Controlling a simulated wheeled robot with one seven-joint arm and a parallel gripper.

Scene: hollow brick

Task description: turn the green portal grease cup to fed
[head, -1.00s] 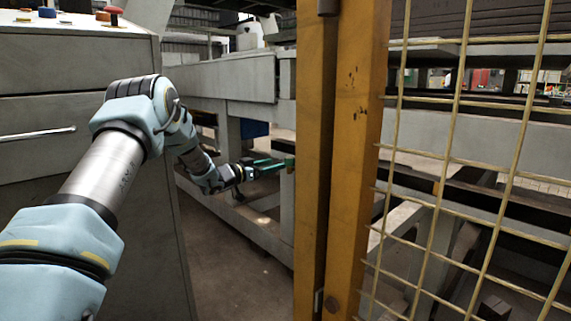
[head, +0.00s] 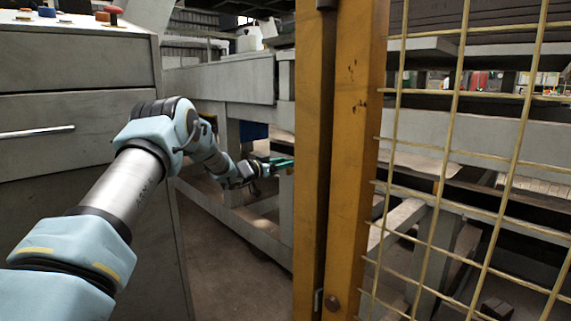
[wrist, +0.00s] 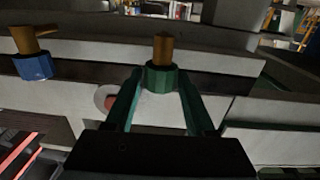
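The green grease cup (wrist: 161,78) shows in the wrist view, with a brass stem (wrist: 163,48) standing up from it. My gripper (wrist: 161,84) has its two green fingers apart, one on each side of the cup. I cannot tell whether the fingers touch it. In the head view my gripper (head: 282,163) reaches close to the yellow post, and the cup cannot be made out there.
A blue cup (wrist: 34,67) with a brass lever stands to the left in the wrist view. A yellow post (head: 345,160) and wire mesh (head: 455,150) are right of my arm. A grey cabinet (head: 75,105) stands left.

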